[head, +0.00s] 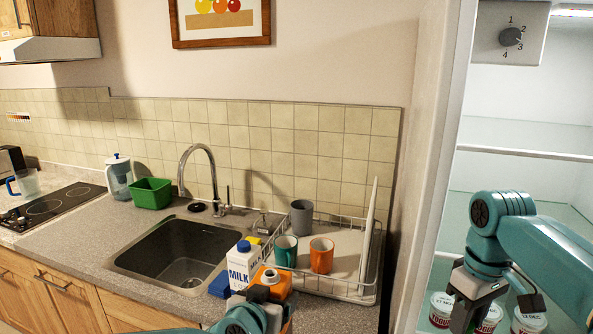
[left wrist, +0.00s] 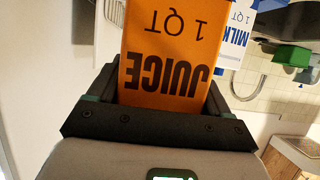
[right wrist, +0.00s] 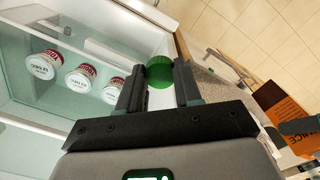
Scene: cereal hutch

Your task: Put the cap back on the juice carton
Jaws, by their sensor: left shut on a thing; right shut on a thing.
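The orange juice carton (head: 279,288) is at the bottom middle of the head view, in front of the dish rack. My left gripper (left wrist: 160,98) is shut on the carton, with one finger on each side; the carton fills the left wrist view (left wrist: 165,45). The carton's top shows an open spout with no cap on it. My right gripper (right wrist: 159,82) is shut on a round green cap (right wrist: 160,70), held between its fingertips in front of the open fridge, apart from the carton. The cap is hidden in the head view.
A milk carton (head: 241,262) stands close behind the juice carton. A dish rack (head: 345,291) with cups and a plate is on the counter, right of the sink (head: 175,250). Yogurt cups (head: 441,307) sit on a fridge shelf by my right arm. The fridge's side wall (head: 425,170) stands between the arms.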

